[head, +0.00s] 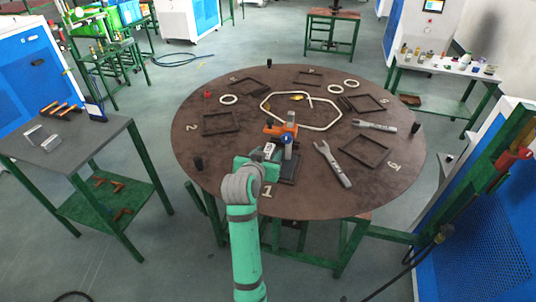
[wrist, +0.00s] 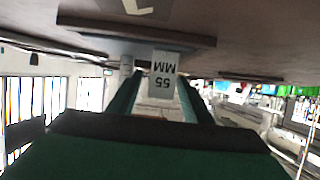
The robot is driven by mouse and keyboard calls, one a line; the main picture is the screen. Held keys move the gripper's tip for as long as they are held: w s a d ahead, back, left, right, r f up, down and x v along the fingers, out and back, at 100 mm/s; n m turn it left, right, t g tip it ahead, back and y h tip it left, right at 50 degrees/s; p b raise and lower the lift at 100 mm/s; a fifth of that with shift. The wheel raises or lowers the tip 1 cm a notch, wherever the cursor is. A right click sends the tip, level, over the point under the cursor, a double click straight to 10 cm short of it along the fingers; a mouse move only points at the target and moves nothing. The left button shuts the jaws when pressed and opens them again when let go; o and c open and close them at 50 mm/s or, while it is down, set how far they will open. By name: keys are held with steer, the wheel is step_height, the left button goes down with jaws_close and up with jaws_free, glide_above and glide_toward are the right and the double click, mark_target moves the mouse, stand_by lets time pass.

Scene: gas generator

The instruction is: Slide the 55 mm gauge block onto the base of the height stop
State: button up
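The pale 55 mm gauge block (wrist: 163,74) stands out between the fingertips of my gripper (wrist: 161,88), its "55 MM" label upside down in the wrist view. My gripper (head: 268,154) appears shut on it. In the head view my gripper is just left of the height stop (head: 287,140), which has a blue part and orange parts above a dark base (head: 288,171). In the wrist view the dark base (wrist: 100,32) lies close to the block's end; I cannot tell if they touch. A grey cylinder (wrist: 126,65) stands beside the block.
The round brown table (head: 235,175) holds dark square frames (head: 220,122), white rings and a pale octagonal loop (head: 300,110). A large wrench (head: 333,164) lies right of the stop, and another (head: 374,126) beyond it. Dark upright pegs (head: 198,163) stand near the rim.

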steer(key=v, duration=1.1)
steer(key=shift+w, duration=0.1)
stand_by(0.4)
